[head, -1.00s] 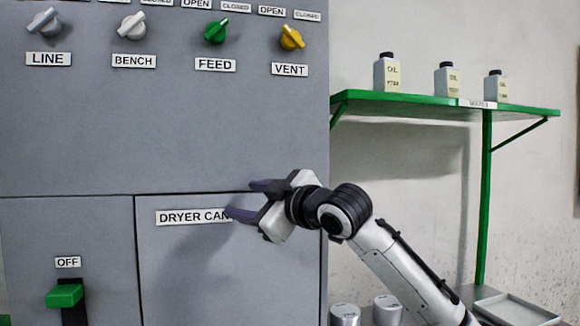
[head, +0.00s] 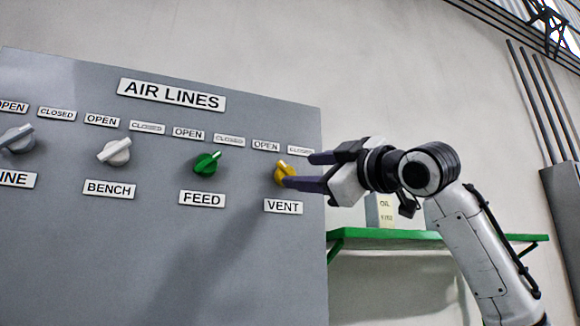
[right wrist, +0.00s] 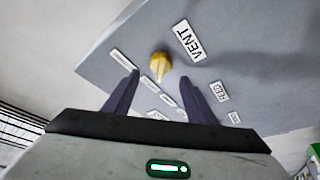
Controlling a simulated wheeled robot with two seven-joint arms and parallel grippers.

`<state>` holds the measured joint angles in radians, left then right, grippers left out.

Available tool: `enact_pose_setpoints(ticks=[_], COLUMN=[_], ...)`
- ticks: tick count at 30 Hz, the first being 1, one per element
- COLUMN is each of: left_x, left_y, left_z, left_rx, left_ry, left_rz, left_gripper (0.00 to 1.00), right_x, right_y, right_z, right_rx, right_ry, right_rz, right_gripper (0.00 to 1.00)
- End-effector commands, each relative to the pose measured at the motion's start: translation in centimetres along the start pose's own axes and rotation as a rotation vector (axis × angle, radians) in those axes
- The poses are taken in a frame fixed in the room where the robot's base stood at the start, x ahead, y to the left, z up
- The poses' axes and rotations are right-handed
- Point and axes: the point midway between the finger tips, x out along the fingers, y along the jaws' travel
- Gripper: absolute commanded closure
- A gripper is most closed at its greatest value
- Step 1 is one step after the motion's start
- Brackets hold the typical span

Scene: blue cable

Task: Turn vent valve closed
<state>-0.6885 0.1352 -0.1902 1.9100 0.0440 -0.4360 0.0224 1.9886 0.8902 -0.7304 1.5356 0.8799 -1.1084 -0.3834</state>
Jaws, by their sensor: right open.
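The yellow vent valve knob (head: 283,172) is on the grey panel (head: 110,245), above the VENT label (head: 283,207) and below the OPEN and CLOSED labels. Its pointer tilts up and to the left in the head view, toward OPEN. My right gripper (head: 299,170) is open and empty, just right of the knob, with the lower finger overlapping the knob's edge in this view. In the right wrist view the knob (right wrist: 161,65) lies ahead of and between the two spread fingers (right wrist: 157,92), apart from them. My left gripper is not in view.
The green feed knob (head: 207,162) and white bench knob (head: 114,152) sit to the left on the same panel. A green shelf (head: 400,236) with an oil bottle (head: 381,212) is at the right, below my right arm.

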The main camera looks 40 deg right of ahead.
Motion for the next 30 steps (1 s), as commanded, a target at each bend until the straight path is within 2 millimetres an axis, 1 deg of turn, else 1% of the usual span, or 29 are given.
enact_pose_setpoints(ticks=[1, 3, 6, 9, 13, 20, 21, 28, 30], left_x=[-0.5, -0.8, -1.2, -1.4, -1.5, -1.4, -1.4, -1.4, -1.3], left_y=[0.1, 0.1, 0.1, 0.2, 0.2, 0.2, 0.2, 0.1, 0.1], left_z=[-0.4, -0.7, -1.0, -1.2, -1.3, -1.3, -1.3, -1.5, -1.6], left_rx=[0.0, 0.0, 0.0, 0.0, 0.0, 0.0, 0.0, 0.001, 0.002], left_ry=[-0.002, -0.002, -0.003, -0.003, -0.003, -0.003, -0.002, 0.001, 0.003], left_rz=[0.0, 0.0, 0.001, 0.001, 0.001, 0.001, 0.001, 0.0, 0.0], left_gripper=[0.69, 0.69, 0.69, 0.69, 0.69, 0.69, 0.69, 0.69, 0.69], right_x=[1.1, 2.4, 3.9, 4.8, 5.5, 5.5, 5.5, 5.5, 5.5], right_y=[0.2, 0.2, 0.1, 0.1, 0.0, -0.1, -0.1, -0.1, -0.1], right_z=[-0.2, -0.2, -0.2, -0.1, 0.0, 0.0, 0.0, 0.0, 0.0], right_rx=[0.0, 0.001, 0.001, 0.001, 0.0, 0.0, 0.0, 0.0, 0.001], right_ry=[-0.002, -0.002, -0.001, -0.001, 0.0, 0.0, 0.0, 0.0, 0.0], right_rz=[-0.002, -0.002, -0.002, -0.001, -0.001, 0.0, 0.0, 0.0, 0.0], right_gripper=[0.49, 0.49, 0.49, 0.49, 0.49, 0.49, 0.5, 0.89, 0.89])
